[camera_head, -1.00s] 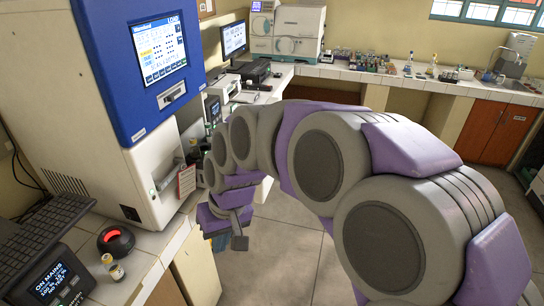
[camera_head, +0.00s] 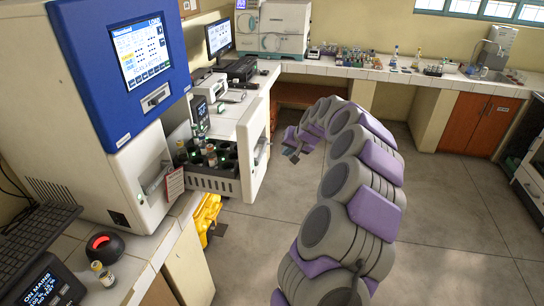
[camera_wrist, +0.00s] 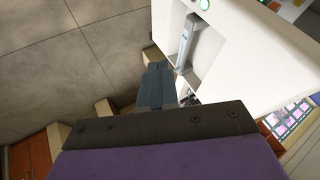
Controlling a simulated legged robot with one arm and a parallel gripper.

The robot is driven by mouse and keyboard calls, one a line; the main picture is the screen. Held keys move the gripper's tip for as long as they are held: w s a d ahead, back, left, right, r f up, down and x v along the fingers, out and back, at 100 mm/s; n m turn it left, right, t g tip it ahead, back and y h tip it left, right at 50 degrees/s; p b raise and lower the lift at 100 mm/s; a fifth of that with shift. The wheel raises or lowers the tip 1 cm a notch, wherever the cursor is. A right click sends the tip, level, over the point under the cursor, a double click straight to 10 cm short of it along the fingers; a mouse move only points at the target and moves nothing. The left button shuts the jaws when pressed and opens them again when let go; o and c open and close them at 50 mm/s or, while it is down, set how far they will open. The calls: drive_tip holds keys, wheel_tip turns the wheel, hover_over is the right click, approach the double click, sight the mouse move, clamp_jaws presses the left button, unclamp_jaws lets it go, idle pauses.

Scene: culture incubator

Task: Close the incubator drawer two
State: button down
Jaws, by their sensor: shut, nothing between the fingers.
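The incubator (camera_head: 85,135) is a cream cabinet with a blue screen panel on top. One of its drawers (camera_head: 212,184) is pulled out to the right, with several dark bottles in a black rack. The tall white drawer front (camera_head: 251,155) carries a handle (camera_head: 261,150). Another front (camera_head: 153,182) with a handle is flush with the cabinet. My gripper (camera_head: 291,155) is shut and empty, just right of the open drawer's front. In the wrist view my shut fingers (camera_wrist: 157,75) are beside that front (camera_wrist: 240,60) and its grey handle (camera_wrist: 188,42); contact cannot be told.
A keyboard (camera_head: 32,240), a black device with a red light (camera_head: 105,245) and a small vial (camera_head: 103,274) stand on the near counter. A yellow object (camera_head: 207,214) is below the drawer. The back counter (camera_head: 390,72) holds several instruments and bottles. The floor (camera_head: 440,215) to the right is clear.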

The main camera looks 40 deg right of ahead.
drive_tip(key=w+a+f+b, duration=0.2)
drive_tip(key=w+f+b, duration=0.1)
drive_tip(key=w+f, duration=0.4)
drive_tip(key=shift+w+a+f, duration=0.35)
drive_tip(key=shift+w+a, duration=0.05)
drive_tip(key=shift+w, duration=0.65)
